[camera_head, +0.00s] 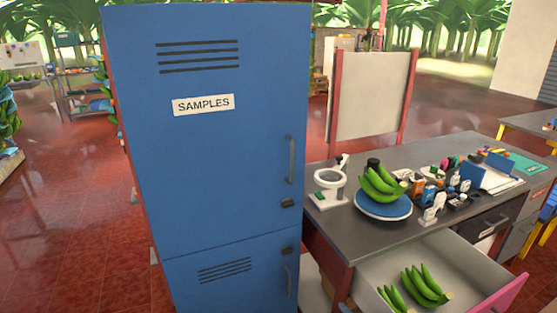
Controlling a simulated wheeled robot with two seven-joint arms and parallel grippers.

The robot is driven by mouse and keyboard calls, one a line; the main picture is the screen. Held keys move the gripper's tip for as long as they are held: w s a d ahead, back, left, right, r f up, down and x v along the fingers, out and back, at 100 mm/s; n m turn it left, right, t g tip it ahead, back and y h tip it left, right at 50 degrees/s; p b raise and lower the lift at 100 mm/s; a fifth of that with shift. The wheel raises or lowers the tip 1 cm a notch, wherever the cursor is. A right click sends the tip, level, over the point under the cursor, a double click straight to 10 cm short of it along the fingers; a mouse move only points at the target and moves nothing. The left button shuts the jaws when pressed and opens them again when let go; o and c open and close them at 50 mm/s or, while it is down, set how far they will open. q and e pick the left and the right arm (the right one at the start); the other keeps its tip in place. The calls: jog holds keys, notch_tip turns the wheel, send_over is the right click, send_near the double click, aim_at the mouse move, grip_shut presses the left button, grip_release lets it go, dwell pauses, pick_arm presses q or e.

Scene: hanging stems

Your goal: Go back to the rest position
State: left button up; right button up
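Neither of my grippers shows in the head view, and no part of my arms can be made out. A blue locker (215,130) with a white SAMPLES label (204,105) stands upright in front of me. Its upper and lower doors look shut. To its right, a green banana bunch (381,184) sits on a blue round plate (384,207) on the grey-topped desk (445,158). An open drawer (372,272) below the desktop holds more green bananas (425,286).
A white scale-like device (329,184), small boxes and bottles (428,193) and a clipboard (497,181) crowd the desk. The drawer juts out at lower right. A cream panel in a red frame (371,96) stands behind. Red tiled floor (75,215) is clear at left.

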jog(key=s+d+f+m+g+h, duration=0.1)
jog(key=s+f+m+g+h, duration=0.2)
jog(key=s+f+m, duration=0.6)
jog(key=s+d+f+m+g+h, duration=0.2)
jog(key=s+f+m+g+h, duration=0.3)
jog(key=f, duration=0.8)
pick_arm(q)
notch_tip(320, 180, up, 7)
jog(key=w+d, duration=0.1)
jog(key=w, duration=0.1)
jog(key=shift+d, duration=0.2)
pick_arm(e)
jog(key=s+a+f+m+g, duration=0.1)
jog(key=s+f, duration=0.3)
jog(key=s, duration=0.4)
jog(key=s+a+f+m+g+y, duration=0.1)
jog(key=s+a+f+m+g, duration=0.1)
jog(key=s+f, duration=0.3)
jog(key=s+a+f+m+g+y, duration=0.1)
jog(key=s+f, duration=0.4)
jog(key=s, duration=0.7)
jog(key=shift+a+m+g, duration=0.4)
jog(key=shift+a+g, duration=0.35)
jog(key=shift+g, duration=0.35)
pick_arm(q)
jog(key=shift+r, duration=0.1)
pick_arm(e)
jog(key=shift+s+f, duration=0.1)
